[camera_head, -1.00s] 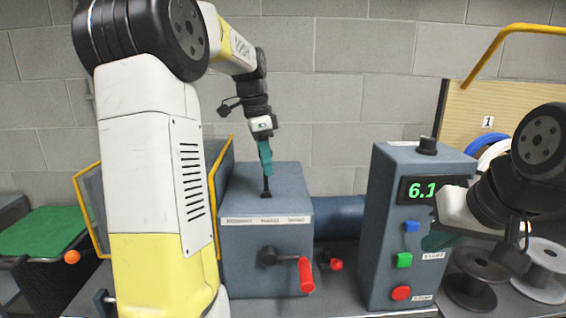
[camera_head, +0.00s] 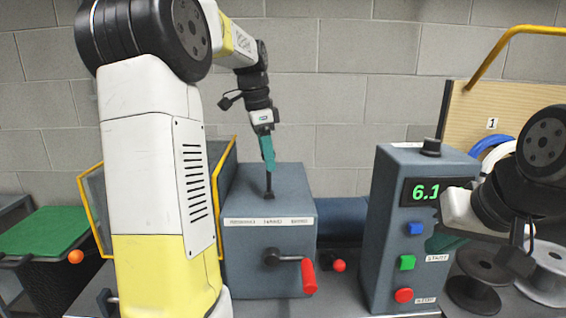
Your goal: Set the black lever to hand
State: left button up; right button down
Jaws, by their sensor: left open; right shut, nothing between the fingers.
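The black lever (camera_head: 269,186) stands on top of a grey box (camera_head: 240,195), close to upright. A white label strip with several words (camera_head: 268,222) runs along the box's upper front edge; the words are too small to read surely. My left gripper (camera_head: 268,166) has teal fingers, is open and points down at the lever's top end. The fingers cover the lever's tip, so I cannot tell whether they touch it. My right gripper (camera_head: 445,241) is shut and empty, beside the right side of the control box, partly hidden by its own arm.
A red-handled crank (camera_head: 308,276) and a red knob (camera_head: 339,265) stick out low by the grey box. The control box (camera_head: 387,225) with display and buttons stands to the right. Spools (camera_head: 472,294) lie at far right. A yellow-framed guard (camera_head: 91,215) stands left.

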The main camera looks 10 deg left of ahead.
pick_arm(q)
jog(key=r, duration=0.4)
jog(key=a+r, duration=0.1)
jog(key=r, duration=0.1)
jog(key=shift+s, duration=0.25)
jog(key=shift+d, duration=0.1)
jog(key=shift+s+d, duration=0.1)
jog(key=shift+s, duration=0.2)
jog(key=s+d+f+n+t, duration=0.1)
jog(key=s+d+f+n, duration=0.1)
jog(key=s, duration=0.5)
jog(key=s+d+f+n+t, duration=0.2)
jog(key=s+d+f+n, duration=0.1)
jog(key=s+n, duration=0.3)
jog(key=s+d+f+n+t, duration=0.2)
jog(key=s+d+f+n, duration=0.1)
jog(key=s, duration=0.5)
jog(key=shift+s+d+f+n+h, duration=0.15)
jog(key=shift+s+f+n+h, duration=0.25)
jog(key=shift+f, duration=0.55)
jog(key=shift+w, duration=0.15)
